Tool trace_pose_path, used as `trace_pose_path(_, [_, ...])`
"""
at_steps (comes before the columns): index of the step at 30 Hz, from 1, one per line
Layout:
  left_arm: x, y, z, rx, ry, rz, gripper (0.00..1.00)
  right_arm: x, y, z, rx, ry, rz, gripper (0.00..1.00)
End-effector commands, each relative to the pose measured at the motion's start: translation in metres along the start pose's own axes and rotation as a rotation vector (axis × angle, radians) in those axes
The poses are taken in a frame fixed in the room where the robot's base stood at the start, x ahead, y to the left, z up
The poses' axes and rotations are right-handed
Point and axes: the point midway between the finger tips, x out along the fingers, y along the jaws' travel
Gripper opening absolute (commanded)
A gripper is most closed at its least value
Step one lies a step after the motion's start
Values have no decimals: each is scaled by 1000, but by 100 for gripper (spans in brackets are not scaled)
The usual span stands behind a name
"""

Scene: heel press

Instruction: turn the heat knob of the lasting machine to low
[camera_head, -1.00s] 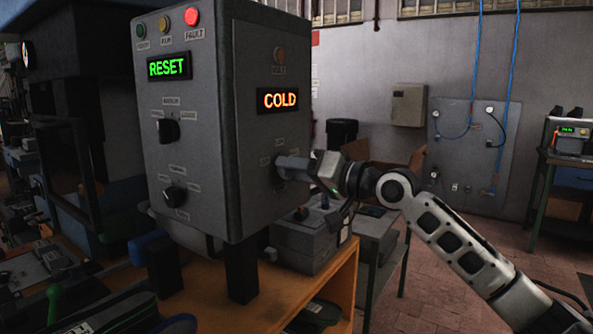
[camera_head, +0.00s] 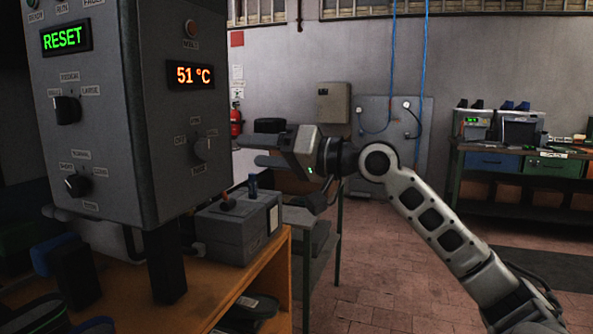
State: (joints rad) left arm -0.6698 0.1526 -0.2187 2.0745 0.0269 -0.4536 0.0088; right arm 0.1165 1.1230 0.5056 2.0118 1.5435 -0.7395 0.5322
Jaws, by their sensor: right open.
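The grey control box of the lasting machine (camera_head: 130,180) stands at the left of the head view. I cannot tell surely which label the knob points to. My right gripper (camera_head: 256,150) is open and empty, to the right of the knob and apart from it, its fingers pointing left toward the box. My left gripper is not in view.
The front face has two black knobs (camera_head: 66,110) and a green RESET display (camera_head: 66,39). A grey box (camera_head: 238,225) stands on the orange bench (camera_head: 255,280) below my right gripper. The floor behind is open, with a workbench at the far right.

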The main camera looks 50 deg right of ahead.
Motion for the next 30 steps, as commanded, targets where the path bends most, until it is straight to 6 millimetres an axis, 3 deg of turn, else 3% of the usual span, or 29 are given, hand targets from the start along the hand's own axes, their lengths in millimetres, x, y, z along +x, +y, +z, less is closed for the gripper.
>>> trace_pose_path(6, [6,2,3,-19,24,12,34,-38,2,2,2,2,0,57])
trace_pose_path(12, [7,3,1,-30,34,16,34,-59,1,1,1,1,0,57])
trace_pose_path(30, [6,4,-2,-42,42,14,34,-63,0,0,0,1,0,57])
